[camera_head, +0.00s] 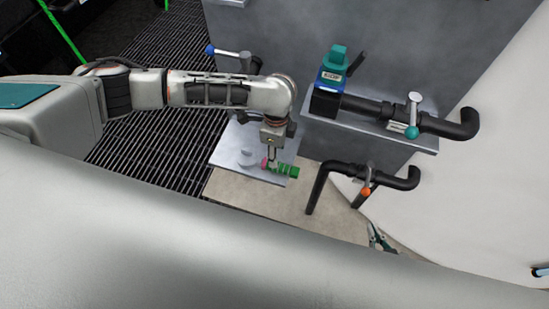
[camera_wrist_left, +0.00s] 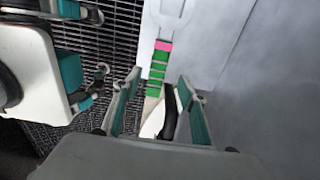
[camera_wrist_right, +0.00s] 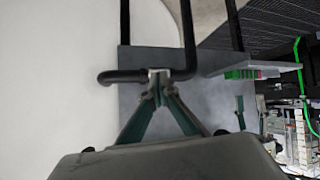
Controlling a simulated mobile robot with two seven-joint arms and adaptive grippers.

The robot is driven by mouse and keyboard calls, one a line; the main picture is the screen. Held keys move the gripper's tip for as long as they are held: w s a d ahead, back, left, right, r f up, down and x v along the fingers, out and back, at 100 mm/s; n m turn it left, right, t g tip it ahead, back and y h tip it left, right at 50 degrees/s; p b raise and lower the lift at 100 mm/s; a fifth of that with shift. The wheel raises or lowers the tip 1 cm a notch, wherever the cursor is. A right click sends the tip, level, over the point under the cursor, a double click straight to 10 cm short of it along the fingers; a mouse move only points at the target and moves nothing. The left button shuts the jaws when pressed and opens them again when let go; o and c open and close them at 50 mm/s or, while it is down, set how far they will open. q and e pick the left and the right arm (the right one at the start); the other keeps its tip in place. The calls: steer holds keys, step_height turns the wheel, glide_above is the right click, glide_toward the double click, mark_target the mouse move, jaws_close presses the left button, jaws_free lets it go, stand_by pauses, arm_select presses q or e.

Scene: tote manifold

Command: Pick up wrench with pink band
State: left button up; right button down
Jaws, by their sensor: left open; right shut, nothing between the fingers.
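The wrench with the pink band (camera_head: 284,170) lies on a grey metal plate (camera_head: 222,153) in the head view. It has a green ribbed handle, a pink band and a pale head. My left gripper (camera_head: 272,160) points down over it near the pink band. In the left wrist view the wrench (camera_wrist_left: 158,70) lies ahead of the open fingers of my left gripper (camera_wrist_left: 159,82), handle toward them; contact cannot be told. My right gripper (camera_head: 377,238) is shut and empty, low right of the pipes. Its fingertips (camera_wrist_right: 158,80) meet in the right wrist view.
A black pipe with an orange-handled valve (camera_head: 366,190) stands right of the plate. Above it a shelf (camera_head: 320,118) carries a blue-and-teal device (camera_head: 333,68) and a teal-handled valve (camera_head: 412,128). Dark grating (camera_head: 150,140) covers the floor at left.

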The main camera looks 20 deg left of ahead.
arm_select(q)
steer(key=shift+w+a+f, duration=0.1)
steer(key=shift+a+f, duration=0.05)
steer(key=shift+a, duration=0.1)
steer(key=shift+f+b, duration=0.4)
steer(key=shift+f, duration=0.55)
steer(key=f, duration=0.1)
steer(key=f+b, duration=0.1)
steer(key=f, duration=0.1)
steer(key=f+b, duration=0.1)
steer(key=f, duration=0.1)
steer(key=shift+s+d+f, duration=0.25)
steer(key=shift+s+d, duration=0.05)
steer(key=shift+f, duration=0.15)
steer(key=c, duration=1.1)
jaws_close()
arm_select(e)
steer(key=shift+w+d+f, duration=0.35)
steer(key=shift+w+f, duration=0.1)
steer(key=shift+f, duration=0.3)
